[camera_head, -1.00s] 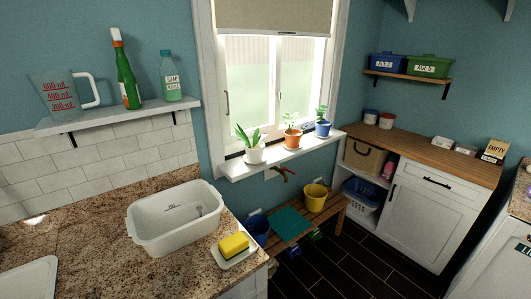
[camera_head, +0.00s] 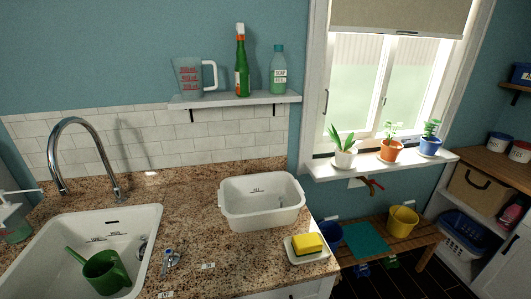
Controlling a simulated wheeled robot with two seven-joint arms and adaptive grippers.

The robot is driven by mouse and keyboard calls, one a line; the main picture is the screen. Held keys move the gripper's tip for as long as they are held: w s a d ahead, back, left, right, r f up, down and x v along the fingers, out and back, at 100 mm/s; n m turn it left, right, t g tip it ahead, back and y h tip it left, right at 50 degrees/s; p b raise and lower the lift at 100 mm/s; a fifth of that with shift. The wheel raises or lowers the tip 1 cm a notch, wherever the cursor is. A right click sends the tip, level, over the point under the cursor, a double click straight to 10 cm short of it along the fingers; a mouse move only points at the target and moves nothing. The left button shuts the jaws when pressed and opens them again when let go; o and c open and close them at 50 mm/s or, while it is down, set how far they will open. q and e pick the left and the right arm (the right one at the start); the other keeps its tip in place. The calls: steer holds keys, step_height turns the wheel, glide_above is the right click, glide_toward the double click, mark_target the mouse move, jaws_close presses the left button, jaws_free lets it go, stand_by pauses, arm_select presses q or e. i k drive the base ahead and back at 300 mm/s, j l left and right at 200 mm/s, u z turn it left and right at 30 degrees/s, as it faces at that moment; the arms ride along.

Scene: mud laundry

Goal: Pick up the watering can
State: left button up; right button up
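A green watering can (camera_head: 106,273) lies in the white sink (camera_head: 150,222) at the lower left, with its spout or handle pointing up and left. The bottom of the sink is cut off by the picture's lower edge. Neither of my grippers shows in the head view.
A chrome faucet (camera_head: 75,150) arches over the sink's back, and a soap dispenser (camera_head: 14,218) stands at its left. A white basin (camera_head: 262,201) and a yellow sponge (camera_head: 308,243) on a dish sit on the granite counter (camera_head: 195,215) to the right. A shelf (camera_head: 235,99) hangs above.

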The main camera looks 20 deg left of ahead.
mark_target(105, 271)
steer(key=u, duration=2.3)
